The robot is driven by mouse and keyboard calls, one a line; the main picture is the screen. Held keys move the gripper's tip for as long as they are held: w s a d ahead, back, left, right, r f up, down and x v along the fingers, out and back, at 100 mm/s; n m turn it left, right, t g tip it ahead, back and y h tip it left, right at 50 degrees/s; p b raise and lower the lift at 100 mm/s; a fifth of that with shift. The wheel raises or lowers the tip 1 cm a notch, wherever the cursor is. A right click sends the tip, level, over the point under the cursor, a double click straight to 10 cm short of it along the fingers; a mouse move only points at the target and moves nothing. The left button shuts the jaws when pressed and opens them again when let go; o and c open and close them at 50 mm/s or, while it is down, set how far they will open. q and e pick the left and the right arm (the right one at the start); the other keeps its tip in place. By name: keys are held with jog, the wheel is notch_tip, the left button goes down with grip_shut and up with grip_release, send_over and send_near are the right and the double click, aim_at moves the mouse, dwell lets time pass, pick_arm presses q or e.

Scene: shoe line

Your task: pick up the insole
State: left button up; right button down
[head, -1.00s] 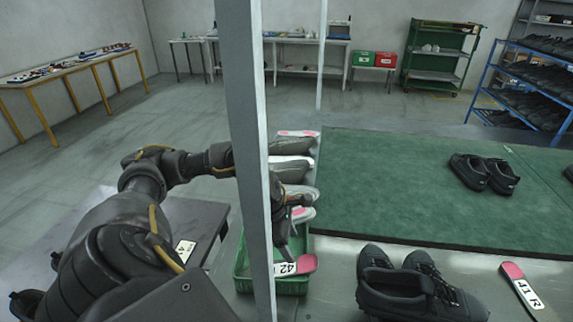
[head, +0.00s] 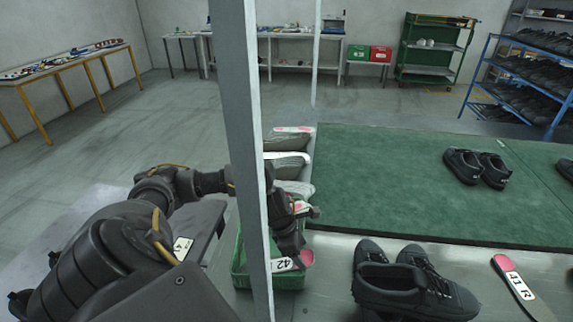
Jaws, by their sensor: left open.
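A white insole with a pink end, marked 42 (head: 282,265), lies on a green crate (head: 292,283) just right of the grey post. My left arm passes behind the post. My left gripper (head: 292,248) points down right at this insole and covers part of it. Its fingers are partly hidden, and whether they touch the insole I cannot tell. The gripper is open. A second insole, marked 41 R (head: 516,284), lies on the bench at the right. My right gripper is not in view.
The grey post (head: 240,150) stands close beside my left arm. A pair of black shoes (head: 412,290) stands right of the crate. A green mat (head: 390,185) bears another black pair (head: 478,167).

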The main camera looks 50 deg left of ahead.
pick_arm(q)
jog(key=shift+x, duration=1.5)
jog(key=shift+c, duration=0.4)
jog(key=c, duration=0.7)
notch_tip(320, 180, up, 10)
jog(key=shift+r, duration=0.1)
